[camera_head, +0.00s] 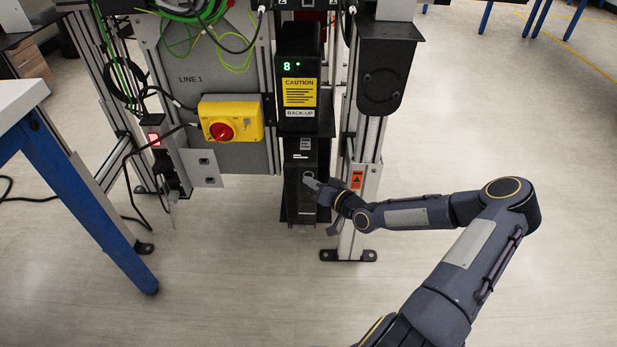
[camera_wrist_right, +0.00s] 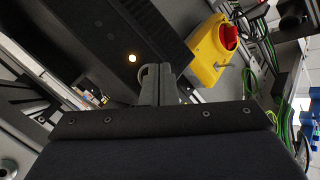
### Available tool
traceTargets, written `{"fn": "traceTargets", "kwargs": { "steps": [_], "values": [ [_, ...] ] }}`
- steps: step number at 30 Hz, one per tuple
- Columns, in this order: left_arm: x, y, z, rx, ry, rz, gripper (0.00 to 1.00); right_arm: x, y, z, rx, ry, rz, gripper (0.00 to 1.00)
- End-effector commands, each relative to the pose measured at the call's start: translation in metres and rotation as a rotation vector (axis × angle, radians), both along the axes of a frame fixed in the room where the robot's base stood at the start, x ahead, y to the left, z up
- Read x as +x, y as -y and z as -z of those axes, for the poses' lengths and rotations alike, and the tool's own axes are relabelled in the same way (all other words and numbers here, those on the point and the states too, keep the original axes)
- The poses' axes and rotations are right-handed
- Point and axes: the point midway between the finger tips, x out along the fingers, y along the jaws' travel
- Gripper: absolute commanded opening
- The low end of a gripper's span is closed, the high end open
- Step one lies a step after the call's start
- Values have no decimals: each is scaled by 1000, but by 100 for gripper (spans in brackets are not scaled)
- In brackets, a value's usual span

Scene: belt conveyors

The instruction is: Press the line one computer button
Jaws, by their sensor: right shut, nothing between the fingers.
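The line one computer is a black tower (camera_head: 300,152) standing low in the frame, under the back-up unit. My right gripper (camera_head: 311,183) is in front of its face, with the arm coming in from the right. In the right wrist view the shut, empty fingers (camera_wrist_right: 158,75) point at the dark computer face (camera_wrist_right: 95,35). A small round glowing button (camera_wrist_right: 132,58) shows there, just left of the fingertips. The fingertips look close to it, but I cannot tell whether they touch the face. My left gripper is not in view.
A black back-up unit (camera_head: 298,60) with a yellow caution label sits above the computer. A yellow box with a red knob (camera_head: 221,130) is on the LINE 1 panel (camera_head: 183,60) to the left. A metal post (camera_head: 363,200) stands just right of the computer. The floor (camera_head: 480,140) at right is clear.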

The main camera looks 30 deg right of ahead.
Motion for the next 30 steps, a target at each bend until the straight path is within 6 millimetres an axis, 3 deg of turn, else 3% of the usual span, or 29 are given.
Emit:
{"fn": "traceTargets", "kwargs": {
  "steps": [14, 30],
  "values": [
    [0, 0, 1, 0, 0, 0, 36, 1, 1, -1, -1, 1, 0, 0],
    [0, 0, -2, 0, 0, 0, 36, -12, -7, -1, -1, 0, 1, 0]
  ]
}}
